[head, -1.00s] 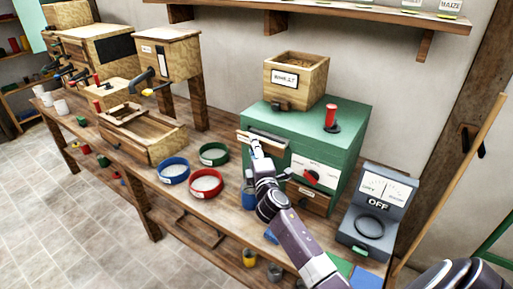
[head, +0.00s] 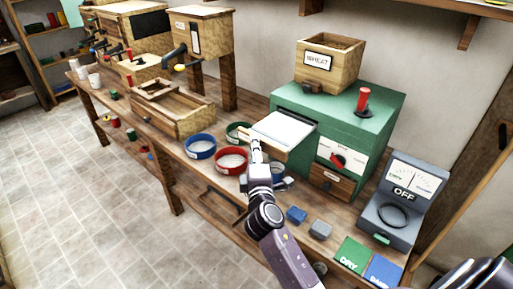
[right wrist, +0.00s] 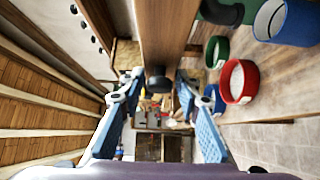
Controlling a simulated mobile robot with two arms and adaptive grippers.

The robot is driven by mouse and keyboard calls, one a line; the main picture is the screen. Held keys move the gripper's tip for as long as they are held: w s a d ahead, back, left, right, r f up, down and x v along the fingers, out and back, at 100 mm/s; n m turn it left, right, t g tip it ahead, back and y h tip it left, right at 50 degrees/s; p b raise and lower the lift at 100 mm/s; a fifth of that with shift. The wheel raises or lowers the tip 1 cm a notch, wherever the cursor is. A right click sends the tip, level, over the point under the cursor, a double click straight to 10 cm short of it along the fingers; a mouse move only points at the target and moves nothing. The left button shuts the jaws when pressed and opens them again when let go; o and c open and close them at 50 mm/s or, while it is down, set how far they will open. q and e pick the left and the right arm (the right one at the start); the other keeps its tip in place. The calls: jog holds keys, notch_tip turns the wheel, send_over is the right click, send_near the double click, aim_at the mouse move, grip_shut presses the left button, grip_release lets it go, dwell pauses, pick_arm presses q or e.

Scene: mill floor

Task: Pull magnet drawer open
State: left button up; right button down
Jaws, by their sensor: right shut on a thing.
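The magnet drawer (head: 283,129) sticks out from the upper left of the green machine (head: 345,112), its pale flat top showing. My right gripper (head: 256,148) is at the drawer's front end, shut on it. In the right wrist view, the drawer's wooden underside or front (right wrist: 167,35) runs between the two blue fingers of my right gripper (right wrist: 159,82), with a dark round knob (right wrist: 158,80) between the tips. The exact contact is hard to see. My left gripper is not in view.
A wheat hopper box (head: 330,63) and a red-knobbed lever (head: 364,100) top the machine. A red bowl (head: 231,160), blue bowl (head: 200,147) and green bowl (head: 237,132) stand left of the drawer. A grey meter (head: 402,200) stands right.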

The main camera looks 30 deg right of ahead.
jog(key=c, duration=1.7)
grip_release()
jog(key=shift+d, duration=0.1)
jog(key=shift+c, duration=0.2)
jog(key=shift+w, duration=0.1)
jog(key=v, duration=1.2)
jog(key=shift+f, duration=0.1)
jog(key=s+a+f+g+y, duration=0.1)
jog(key=a+f+g+y, duration=0.15)
jog(key=f, duration=0.95)
jog(key=a+f+g+y, duration=0.15)
jog(key=a+f, duration=0.25)
jog(key=f, duration=0.7)
jog(key=s+a+f+m+g+y, duration=0.15)
jog(key=s+f, duration=0.25)
jog(key=f, duration=0.5)
jog(key=s+f+m+g+y, duration=0.1)
jog(key=s+f+m+g, duration=0.1)
jog(key=s+f, duration=0.45)
jog(key=s+f+m+g, duration=0.3)
jog(key=s+f+g, duration=0.1)
jog(key=s+f, duration=0.95)
jog(key=s+d+f+m+g, duration=0.2)
jog(key=s+f, duration=0.3)
jog(key=s, duration=0.5)
jog(key=s+d+f+m+g, duration=0.2)
jog(key=s+f, duration=0.3)
jog(key=s, duration=0.5)
jog(key=shift+d+m, duration=0.35)
jog(key=shift+d, duration=0.25)
